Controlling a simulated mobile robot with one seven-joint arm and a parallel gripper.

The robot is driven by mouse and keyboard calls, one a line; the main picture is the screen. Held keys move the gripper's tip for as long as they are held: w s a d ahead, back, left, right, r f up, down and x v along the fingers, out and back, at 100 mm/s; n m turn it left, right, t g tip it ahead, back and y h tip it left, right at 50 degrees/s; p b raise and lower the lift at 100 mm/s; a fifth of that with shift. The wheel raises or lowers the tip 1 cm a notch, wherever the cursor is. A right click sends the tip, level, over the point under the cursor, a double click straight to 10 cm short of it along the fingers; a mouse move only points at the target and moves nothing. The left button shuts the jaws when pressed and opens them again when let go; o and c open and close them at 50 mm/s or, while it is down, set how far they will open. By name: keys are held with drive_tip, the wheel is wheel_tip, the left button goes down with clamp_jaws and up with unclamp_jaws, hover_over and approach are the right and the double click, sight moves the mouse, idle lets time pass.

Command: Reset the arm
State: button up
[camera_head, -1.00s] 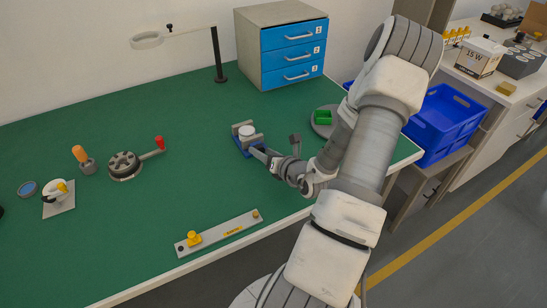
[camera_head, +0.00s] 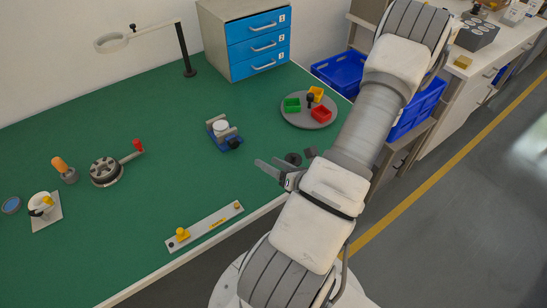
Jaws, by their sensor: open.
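My arm reaches in from the lower right and folds back over the right edge of the green bench (camera_head: 130,240). My gripper (camera_head: 264,168) is open and empty, its two fingers pointing left above the front right part of the bench. It is apart from the small blue vise (camera_head: 228,143) with a white round piece (camera_head: 221,128) in it, which stands behind and to the left. The gripper's wrist is partly hidden by my arm.
A round grey tray (camera_head: 296,119) with green, yellow and red bins stands at the bench's right. A blue-drawer cabinet (camera_head: 255,45) and lamp stand (camera_head: 187,55) are behind. A grey plate with yellow knobs (camera_head: 207,226) lies in front. Blue crates (camera_head: 340,72) stand right.

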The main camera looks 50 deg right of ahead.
drive_tip(key=shift+s+a+r, duration=0.1)
drive_tip(key=shift+s+r, duration=0.05)
drive_tip(key=shift+s, duration=0.35)
